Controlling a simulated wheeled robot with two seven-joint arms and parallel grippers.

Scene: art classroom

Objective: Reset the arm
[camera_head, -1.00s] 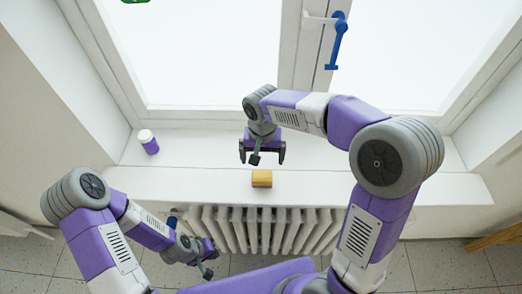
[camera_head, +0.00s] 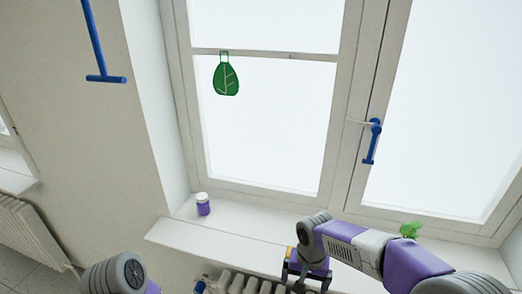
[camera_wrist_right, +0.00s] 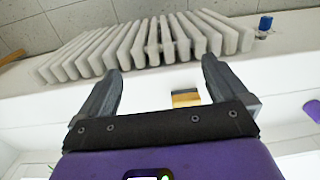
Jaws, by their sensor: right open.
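My right arm comes in from the lower right in the head view. Its gripper (camera_head: 305,275) points down in front of the window sill, near the radiator. In the right wrist view the two fingers of this gripper (camera_wrist_right: 163,75) are spread wide with nothing held. A small yellow and brown block (camera_wrist_right: 185,98) shows beyond the gap, on the white sill, apart from the fingers. In the head view the block is mostly hidden behind the gripper. Only a rounded joint of my left arm shows at the lower left; my left gripper is out of frame.
The white sill (camera_head: 240,225) carries a purple jar with a white lid (camera_head: 203,205). A white radiator (camera_head: 235,284) stands below. A green plant (camera_head: 411,230) shows beyond my right arm.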

